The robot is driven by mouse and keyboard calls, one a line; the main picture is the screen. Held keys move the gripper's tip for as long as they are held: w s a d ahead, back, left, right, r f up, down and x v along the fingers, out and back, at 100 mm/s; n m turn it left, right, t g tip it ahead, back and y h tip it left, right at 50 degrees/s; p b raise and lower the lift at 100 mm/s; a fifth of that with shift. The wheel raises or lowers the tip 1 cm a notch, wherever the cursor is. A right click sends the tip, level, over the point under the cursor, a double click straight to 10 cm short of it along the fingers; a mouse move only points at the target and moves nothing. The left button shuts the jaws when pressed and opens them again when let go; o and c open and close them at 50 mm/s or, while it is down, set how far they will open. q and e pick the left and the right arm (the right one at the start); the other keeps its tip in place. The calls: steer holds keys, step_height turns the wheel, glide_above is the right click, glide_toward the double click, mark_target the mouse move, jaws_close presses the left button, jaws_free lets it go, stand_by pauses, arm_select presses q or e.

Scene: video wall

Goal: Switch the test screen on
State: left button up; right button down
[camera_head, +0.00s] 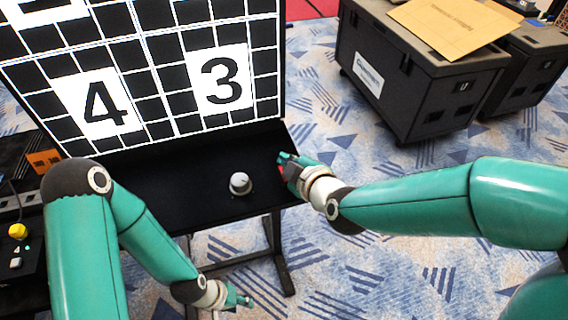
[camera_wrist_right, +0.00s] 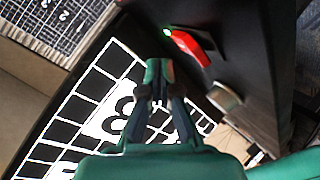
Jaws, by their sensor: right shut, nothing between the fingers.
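The test screen (camera_head: 157,60) is lit with a white grid on black and the numerals 4 and 3. Its lit grid also shows in the right wrist view (camera_wrist_right: 85,108). On the black panel below it are a red switch lever (camera_wrist_right: 190,46), a small glowing green light (camera_wrist_right: 167,32) beside the lever, and a pale round knob (camera_head: 240,184). My right gripper (camera_head: 284,160) is shut and empty at the panel's right end, close to the red lever; in the wrist view its fingertips (camera_wrist_right: 159,68) appear apart from the lever. My left gripper (camera_head: 244,299) hangs low in front of the stand; its jaws are unclear.
A dark console with a yellow button (camera_head: 18,231) stands at the left. Dark wheeled cases (camera_head: 420,95) stand at the right, with a brown envelope (camera_head: 452,25) on top. The patterned carpet between the screen stand and the cases is clear.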

steer(key=shift+r, duration=0.1)
steer(key=r+p, duration=0.1)
steer(key=s+r+p, duration=0.1)
steer(key=r+p, duration=0.2)
steer(key=shift+s+d+r, duration=0.25)
steer(key=shift+r, duration=0.05)
stand_by(0.5)
